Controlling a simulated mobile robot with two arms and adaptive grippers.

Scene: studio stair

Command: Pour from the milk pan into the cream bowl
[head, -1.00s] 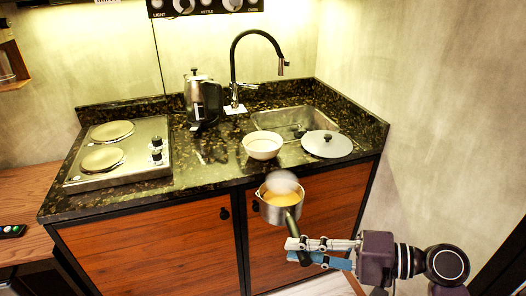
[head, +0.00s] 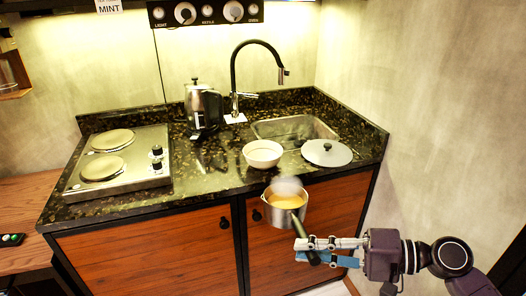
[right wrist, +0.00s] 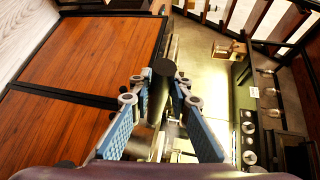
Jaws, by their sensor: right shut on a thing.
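The milk pan (head: 284,216) is a small steel pan with yellowish liquid in it. It is about level, in front of the counter's front edge and below the counter top in the head view. A pale haze hangs over its far rim. My right gripper (head: 304,248) is shut on its dark handle (head: 302,229). In the right wrist view the handle (right wrist: 158,98) lies between the fingers of the gripper (right wrist: 160,80). The cream bowl (head: 262,155) stands upright on the counter, behind and left of the pan, apart from it. Its inside looks pale. My left gripper is not in view.
A grey lid (head: 327,156) lies right of the bowl, in front of the sink (head: 290,126). The black faucet (head: 234,75) and a kettle (head: 197,104) stand behind. A two-plate hob (head: 127,178) is at left. Counter left of the bowl is clear.

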